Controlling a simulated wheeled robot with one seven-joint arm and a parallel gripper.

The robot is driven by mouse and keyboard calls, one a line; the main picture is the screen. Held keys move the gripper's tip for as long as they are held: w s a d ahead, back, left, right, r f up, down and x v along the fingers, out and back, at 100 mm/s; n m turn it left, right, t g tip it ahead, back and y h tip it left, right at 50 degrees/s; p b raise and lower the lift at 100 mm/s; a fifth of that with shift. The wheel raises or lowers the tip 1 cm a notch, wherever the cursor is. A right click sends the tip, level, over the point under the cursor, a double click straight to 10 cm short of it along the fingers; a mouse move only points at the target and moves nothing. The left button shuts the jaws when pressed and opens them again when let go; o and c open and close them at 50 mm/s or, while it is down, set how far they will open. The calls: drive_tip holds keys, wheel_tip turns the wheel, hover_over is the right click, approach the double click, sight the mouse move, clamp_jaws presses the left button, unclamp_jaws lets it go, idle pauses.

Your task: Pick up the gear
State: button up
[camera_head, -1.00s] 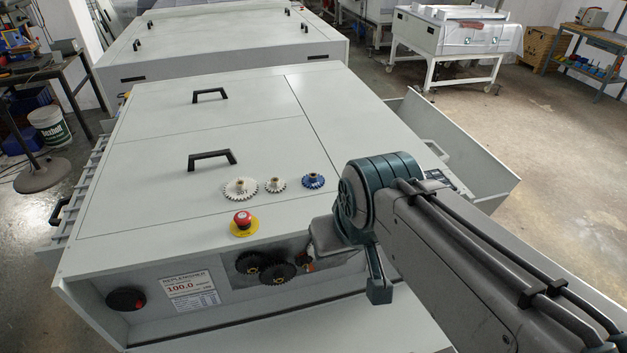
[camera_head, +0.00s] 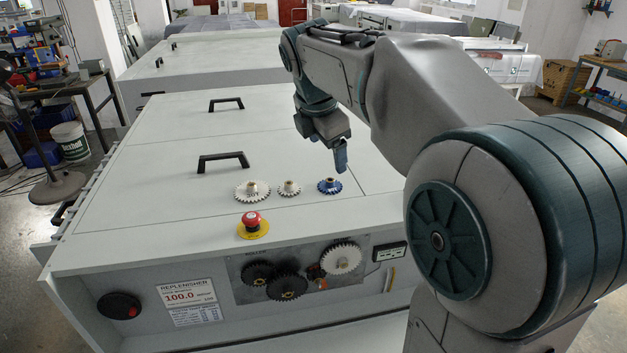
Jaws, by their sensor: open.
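Three loose gears lie in a row on the flat top of the grey machine: a large white gear (camera_head: 253,190), a smaller white gear (camera_head: 289,188) and a blue gear (camera_head: 329,186) at the right. Each has a raised hub at its centre. My gripper (camera_head: 341,160) is open and points down, above and slightly right of the blue gear in the picture. It looks apart from the gear, but its exact height and depth are hard to tell. Its fingers overlap in this view and nothing shows between them.
A red emergency button (camera_head: 252,222) on a yellow base stands in front of the gears. Black handles (camera_head: 222,161) rise from the lid behind them. The front panel holds dark gears (camera_head: 287,286) and a white gear (camera_head: 341,258). The lid left of the gears is clear.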

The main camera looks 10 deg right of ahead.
drive_tip(key=w+d+f+n+b, duration=0.1)
drive_tip(key=w+f+n+b, duration=0.2)
drive_tip(key=w+n, duration=0.4)
hover_over(329, 188)
drive_tip(key=s, duration=0.1)
drive_tip(key=f, duration=0.4)
drive_tip(key=a+f, duration=0.1)
drive_tip(key=f, duration=0.1)
drive_tip(key=shift+f, duration=0.4)
drive_tip(key=shift+h, duration=0.3)
drive_tip(key=shift+p+x, duration=0.5)
drive_tip(key=shift+x, duration=2.5)
drive_tip(key=shift+a, duration=0.1)
drive_tip(key=c, duration=1.1)
